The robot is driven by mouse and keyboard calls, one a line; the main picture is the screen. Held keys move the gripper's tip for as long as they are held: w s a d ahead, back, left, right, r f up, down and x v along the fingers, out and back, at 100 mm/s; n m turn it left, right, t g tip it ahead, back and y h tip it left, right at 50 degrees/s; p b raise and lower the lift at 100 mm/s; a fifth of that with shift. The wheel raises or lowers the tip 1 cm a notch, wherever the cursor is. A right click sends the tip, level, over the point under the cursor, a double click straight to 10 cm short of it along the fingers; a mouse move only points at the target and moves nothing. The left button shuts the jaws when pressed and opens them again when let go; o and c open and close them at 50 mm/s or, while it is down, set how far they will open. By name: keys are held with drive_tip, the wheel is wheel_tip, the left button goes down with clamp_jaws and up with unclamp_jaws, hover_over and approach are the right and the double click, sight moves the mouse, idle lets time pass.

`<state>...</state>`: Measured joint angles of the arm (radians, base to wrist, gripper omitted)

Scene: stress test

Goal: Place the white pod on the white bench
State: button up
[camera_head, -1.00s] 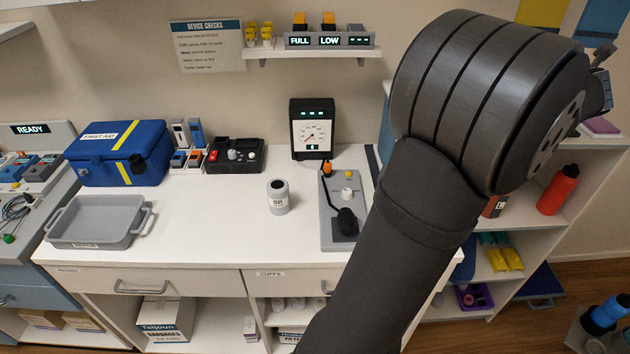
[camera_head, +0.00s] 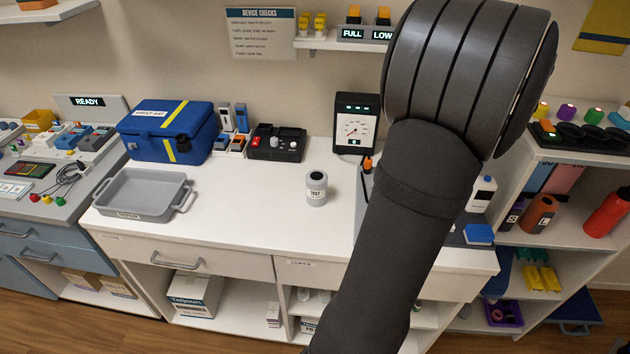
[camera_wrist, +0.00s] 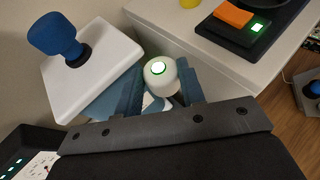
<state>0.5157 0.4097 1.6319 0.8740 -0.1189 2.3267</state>
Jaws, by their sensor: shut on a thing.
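The white pod (camera_wrist: 159,80), round with a glowing green spot on its top, sits between the two blue fingers of my gripper (camera_wrist: 160,92) in the wrist view. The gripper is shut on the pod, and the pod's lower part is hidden. The pod and gripper do not show in the head view, where my arm fills the right of centre. The white bench (camera_head: 250,212) spans the middle of the head view. My arm hides part of its right side.
On the bench stand a grey tray (camera_head: 140,193), blue first-aid case (camera_head: 165,130), black control box (camera_head: 277,141), white jar (camera_head: 316,188) and gauge (camera_head: 356,128). Bare bench lies between tray and jar. A white block with a blue knob (camera_wrist: 57,37) is beside my gripper.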

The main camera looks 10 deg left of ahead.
drive_tip(key=w+a+f+n+y, duration=0.1)
drive_tip(key=w+a+f, duration=0.1)
drive_tip(key=a, duration=0.9)
drive_tip(key=w+a+f+t, duration=0.1)
drive_tip(key=w+a+f, duration=0.15)
drive_tip(key=a, duration=0.75)
drive_tip(key=w+a+f+n+y, duration=0.1)
drive_tip(key=w+a+f, duration=0.15)
drive_tip(key=a, duration=0.85)
drive_tip(key=s+a+f+y, duration=0.1)
drive_tip(key=s+a+f, duration=0.15)
drive_tip(key=a, duration=0.55)
drive_tip(key=s+a+f+n, duration=0.1)
drive_tip(key=s+a, duration=0.2)
drive_tip(key=a, duration=0.6)
drive_tip(key=s+a+f+y, duration=0.1)
drive_tip(key=s+a, duration=0.2)
drive_tip(key=a, duration=0.5)
drive_tip(key=shift+t, duration=0.4)
drive_tip(key=a+f, duration=0.2)
drive_tip(key=a, duration=0.2)
drive_tip(key=a+f, duration=0.2)
drive_tip(key=a, duration=0.2)
drive_tip(key=a+f, duration=0.3)
drive_tip(key=shift+s+a, duration=0.15)
drive_tip(key=shift+a, duration=0.25)
drive_tip(key=shift+a+f, duration=0.25)
drive_tip(key=shift+f, duration=1.9)
drive_tip(key=o, duration=1)
drive_tip(key=shift+f, duration=0.1)
